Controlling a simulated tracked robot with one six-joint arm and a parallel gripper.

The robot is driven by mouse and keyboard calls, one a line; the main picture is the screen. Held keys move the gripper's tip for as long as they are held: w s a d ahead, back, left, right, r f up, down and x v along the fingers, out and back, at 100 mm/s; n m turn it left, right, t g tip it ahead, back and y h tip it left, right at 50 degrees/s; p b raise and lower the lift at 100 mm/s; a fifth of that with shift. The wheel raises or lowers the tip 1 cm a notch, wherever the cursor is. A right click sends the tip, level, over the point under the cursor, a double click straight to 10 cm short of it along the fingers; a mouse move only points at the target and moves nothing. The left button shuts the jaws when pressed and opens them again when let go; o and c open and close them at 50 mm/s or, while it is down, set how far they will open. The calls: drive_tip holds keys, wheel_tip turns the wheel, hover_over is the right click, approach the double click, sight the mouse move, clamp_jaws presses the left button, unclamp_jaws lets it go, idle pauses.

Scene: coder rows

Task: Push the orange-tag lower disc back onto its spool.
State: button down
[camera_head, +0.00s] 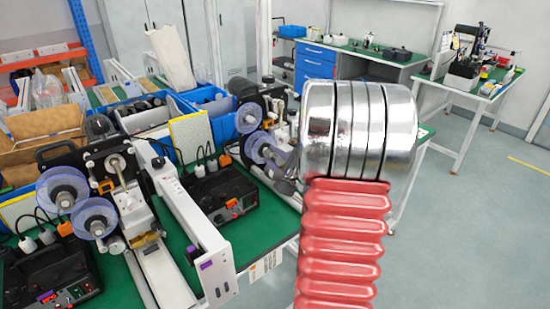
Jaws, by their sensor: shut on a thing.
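Two coders with pale violet discs stand on the green bench. The far coder's upper disc (249,117) faces me. Its lower disc (262,146) sits just below and looks a little skewed, its right side partly covered. The near coder has an upper disc (62,192) and a lower disc (94,218). I cannot tell which coder has the orange tag; the far coder's front end is hidden by my arm.
The near coder's white rail (205,235), with a purple tag, reaches the bench front. Black control boxes (220,193) and blue bins (210,103) crowd the bench. My red and silver arm fills the right centre. Open floor (470,220) lies right.

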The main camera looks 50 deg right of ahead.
drive_tip(key=shift+w, duration=0.15)
drive_tip(key=c, duration=1.4)
unclamp_jaws()
drive_tip(key=shift+o, duration=0.2)
drive_tip(key=v, duration=1.3)
drive_tip(key=shift+s, duration=0.4)
drive_tip(key=shift+s+a, duration=0.1)
